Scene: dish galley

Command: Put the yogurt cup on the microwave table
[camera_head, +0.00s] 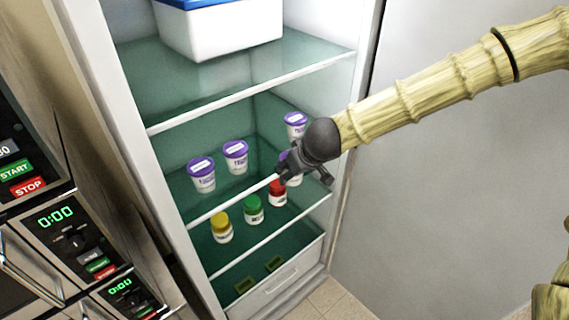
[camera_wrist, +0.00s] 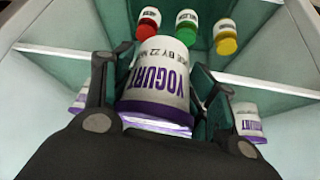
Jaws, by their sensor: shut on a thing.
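A white yogurt cup (camera_wrist: 160,77) with a purple lid and purple "YOGURT" lettering is between the fingers of my gripper (camera_wrist: 158,98) in the wrist view. In the head view my gripper (camera_head: 306,172) is at the right side of the open fridge, at the front of the middle shelf. It is shut on this cup, which is mostly hidden behind it there. I cannot tell whether the cup touches the shelf. The microwave table is not clearly seen.
Other yogurt cups stand on the shelf: two at left (camera_head: 202,174) (camera_head: 236,156) and one behind (camera_head: 296,125). Jars with yellow (camera_head: 221,227), green (camera_head: 253,209) and red (camera_head: 278,192) lids stand one shelf lower. A white box (camera_head: 220,28) is above. Microwaves (camera_head: 62,230) are at left.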

